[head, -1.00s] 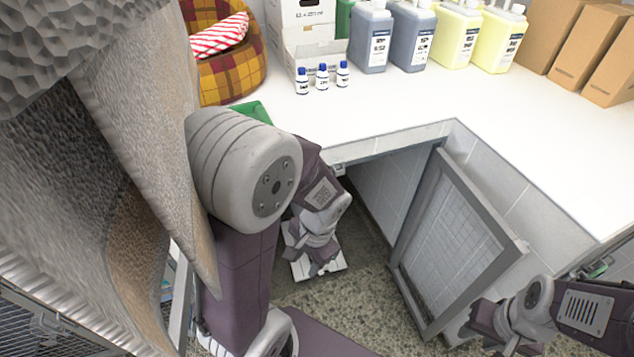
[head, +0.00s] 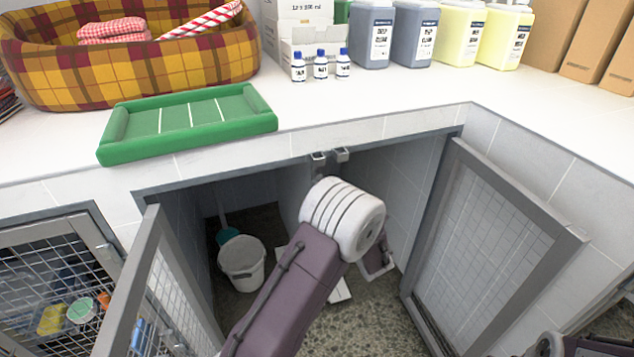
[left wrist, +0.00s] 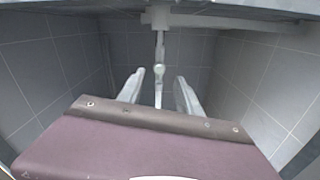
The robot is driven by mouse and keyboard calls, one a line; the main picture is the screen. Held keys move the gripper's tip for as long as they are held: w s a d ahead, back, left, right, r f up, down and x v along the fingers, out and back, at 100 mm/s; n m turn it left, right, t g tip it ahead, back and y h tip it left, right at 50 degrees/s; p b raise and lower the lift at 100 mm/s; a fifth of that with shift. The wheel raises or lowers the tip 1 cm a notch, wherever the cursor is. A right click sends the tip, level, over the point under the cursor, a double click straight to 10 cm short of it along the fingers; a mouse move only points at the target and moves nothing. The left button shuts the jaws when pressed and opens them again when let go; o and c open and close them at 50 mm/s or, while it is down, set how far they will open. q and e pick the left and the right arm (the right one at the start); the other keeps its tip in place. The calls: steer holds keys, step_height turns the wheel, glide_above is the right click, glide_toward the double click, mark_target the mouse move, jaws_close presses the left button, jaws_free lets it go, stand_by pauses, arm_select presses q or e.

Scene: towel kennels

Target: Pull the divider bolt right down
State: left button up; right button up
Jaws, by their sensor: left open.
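The divider bolt (left wrist: 159,72) shows in the left wrist view as a thin upright metal rod with a pale round knob, hanging below a bracket (left wrist: 157,18) under the top edge. My left gripper (left wrist: 160,90) is open, with one finger on each side of the rod; I cannot tell whether either touches it. In the head view, small metal brackets (head: 328,156) sit under the counter's front edge above the kennel opening. My left forearm reaches into the opening and hides the bolt and most of my left gripper there. My right gripper is out of frame.
Mesh doors stand open at the left (head: 150,285) and right (head: 492,235) of the opening. A white bucket (head: 243,265) stands inside on the speckled floor. On the counter (head: 400,92) are a green tray (head: 112,150), a plaid bed (head: 90,75), bottles (head: 320,66) and jugs (head: 372,35).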

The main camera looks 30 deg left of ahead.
mark_target(317, 172)
arm_select(q)
steer(key=b+x, duration=0.1)
steer(key=x, duration=0.7)
steer(key=shift+w+a, duration=0.2)
steer(key=shift+a, duration=0.2)
jaws_close()
steer(key=shift+f+b, duration=0.1)
steer(key=shift+b, duration=0.2)
stand_by(0.5)
